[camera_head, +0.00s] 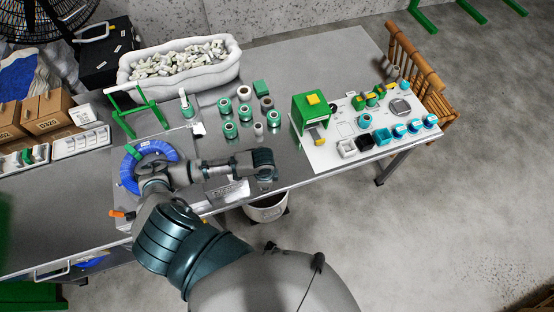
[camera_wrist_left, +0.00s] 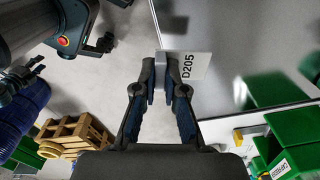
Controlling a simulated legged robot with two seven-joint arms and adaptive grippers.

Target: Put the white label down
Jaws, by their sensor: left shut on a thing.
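In the left wrist view my left gripper (camera_wrist_left: 158,88) is shut on a small white label (camera_wrist_left: 196,66). The label's printed face reads D205 and sticks out to the right of the fingertips. Behind it are a grey table's edge and the pale floor; I cannot tell whether the label touches the table. In the head view one of my arms reaches up from the bottom, bends at the left and runs right over the table (camera_head: 345,45). Its end is near the front edge. The label is not clearly seen there. My right gripper cannot be made out.
Several teal and green rolls (camera_head: 230,130) stand mid-table. A white tub (camera_head: 180,68) of pieces stands at the back. A white board (camera_head: 325,155) with green and teal parts lies at right. A blue cable coil (camera_head: 130,165) lies beside my arm. Clear tabletop remains at back right.

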